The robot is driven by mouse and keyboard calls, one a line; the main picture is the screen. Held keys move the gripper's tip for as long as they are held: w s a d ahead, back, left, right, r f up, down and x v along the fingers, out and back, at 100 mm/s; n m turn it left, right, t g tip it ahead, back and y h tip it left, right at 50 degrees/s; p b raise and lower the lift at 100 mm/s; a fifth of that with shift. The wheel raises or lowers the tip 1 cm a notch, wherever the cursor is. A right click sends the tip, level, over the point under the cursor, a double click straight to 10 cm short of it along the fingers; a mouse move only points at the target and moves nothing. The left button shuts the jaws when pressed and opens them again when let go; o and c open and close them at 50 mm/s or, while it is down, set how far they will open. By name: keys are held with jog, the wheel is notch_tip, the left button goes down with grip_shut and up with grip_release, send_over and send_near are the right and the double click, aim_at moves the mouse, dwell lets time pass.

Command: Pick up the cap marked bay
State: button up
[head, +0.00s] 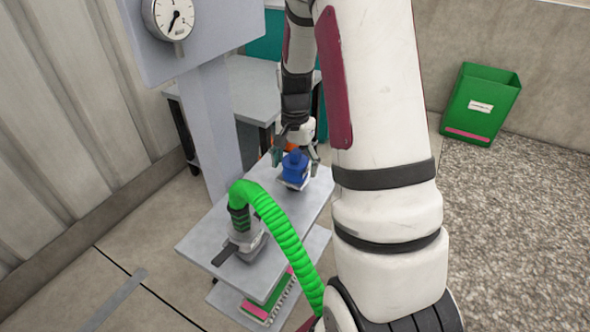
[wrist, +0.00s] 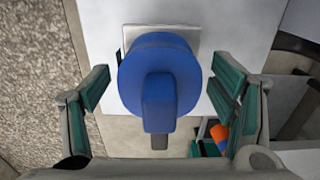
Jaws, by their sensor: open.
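A blue cap (head: 294,164) sits on a small pale base near the far end of the grey shelf top. In the wrist view the blue cap (wrist: 158,82) is seen from above, round with a raised grip bar, and lies between my fingers. No marking on it can be read. My gripper (head: 297,158) is open at the cap, with one finger on each side. In the wrist view my gripper (wrist: 170,88) shows gaps between both fingers and the cap.
A green ribbed hose (head: 280,228) rises from a grey fitting (head: 243,240) on the near part of the shelf top (head: 205,243). A grey post (head: 209,130) with a dial gauge (head: 173,17) stands behind. A green bin (head: 481,103) stands at the far right. Pink and green items lie on the lower shelf.

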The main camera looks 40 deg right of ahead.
jog(key=shift+f, duration=0.2)
jog(key=c, duration=1.4)
notch_tip(320, 180, up, 10)
jog(key=p, duration=0.4)
